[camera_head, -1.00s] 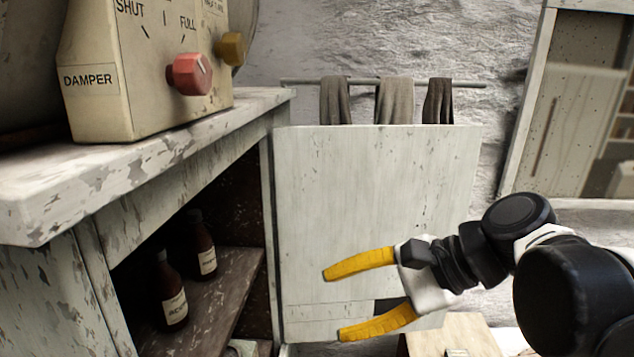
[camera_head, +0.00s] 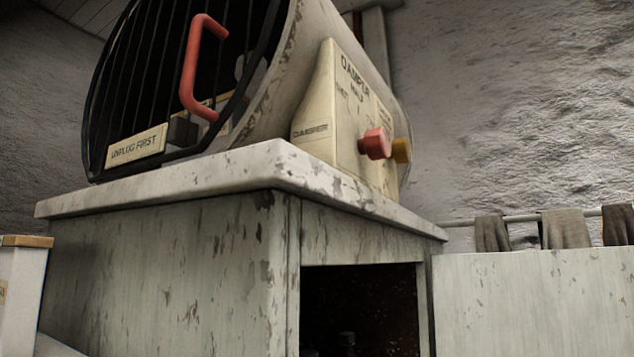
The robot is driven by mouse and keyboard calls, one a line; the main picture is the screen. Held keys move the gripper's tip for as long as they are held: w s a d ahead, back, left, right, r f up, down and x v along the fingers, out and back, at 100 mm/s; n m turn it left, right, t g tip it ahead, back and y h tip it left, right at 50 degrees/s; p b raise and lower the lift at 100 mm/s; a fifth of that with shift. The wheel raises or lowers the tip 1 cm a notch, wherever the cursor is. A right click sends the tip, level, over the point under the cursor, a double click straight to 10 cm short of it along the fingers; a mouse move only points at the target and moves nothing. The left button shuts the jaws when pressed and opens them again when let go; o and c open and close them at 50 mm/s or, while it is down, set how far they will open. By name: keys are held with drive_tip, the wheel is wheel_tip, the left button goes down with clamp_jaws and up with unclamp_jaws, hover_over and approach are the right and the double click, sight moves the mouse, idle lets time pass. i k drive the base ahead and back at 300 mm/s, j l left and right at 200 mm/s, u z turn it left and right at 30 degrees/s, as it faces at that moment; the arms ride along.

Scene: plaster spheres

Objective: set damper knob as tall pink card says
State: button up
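The damper knob (camera_head: 375,144) is a red knob on the side of a cream control box (camera_head: 335,120) labelled DAMPER. The box is fixed beside a large drum-shaped machine on top of a worn white cabinet. Markings above the knob are too small and oblique to read fully, and I cannot tell the knob's setting. A yellow knob (camera_head: 401,150) sits just behind the red one. No tall pink card shows in this view. My gripper is out of view.
The machine's barred front (camera_head: 150,75) has a red handle (camera_head: 194,65) and an UNPLUG FIRST label. The cabinet (camera_head: 160,265) has a dark open compartment. An open white door panel (camera_head: 530,300) stands at right, with cloths (camera_head: 565,229) on a rail behind it.

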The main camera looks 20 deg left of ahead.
sight(375, 143)
drive_tip(key=i+j+u, duration=0.1)
drive_tip(key=u, duration=0.9)
